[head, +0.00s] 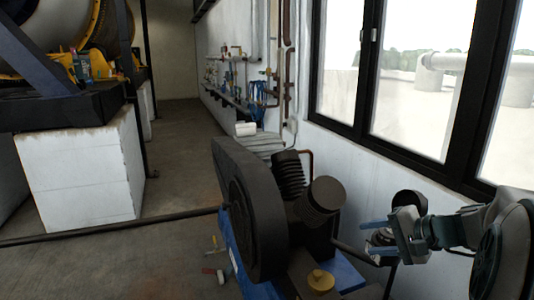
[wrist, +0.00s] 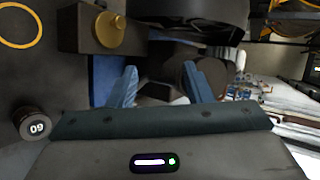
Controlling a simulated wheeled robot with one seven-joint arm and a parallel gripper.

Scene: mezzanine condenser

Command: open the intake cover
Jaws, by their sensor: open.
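My gripper (head: 372,241) is at the right of the head view, its two blue fingers apart and pointing left. In the wrist view the fingers (wrist: 162,86) are spread with nothing held between them. A compressor stands left of it, with a large black wheel guard (head: 250,205) and dark finned cylinders (head: 322,197). A brass-yellow round cap (head: 320,281) sits on a dark block in front; it also shows in the wrist view (wrist: 109,30). I cannot tell for certain which part is the intake cover. A dark round part (head: 409,199) is partly hidden behind my gripper.
A windowed white wall (head: 370,160) runs close behind my gripper. A dark horizontal bar (head: 110,230) crosses the floor at left. A white block (head: 80,180) supports yellow machinery. Small loose items (head: 213,272) lie on the floor. Floor beyond the bar is clear.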

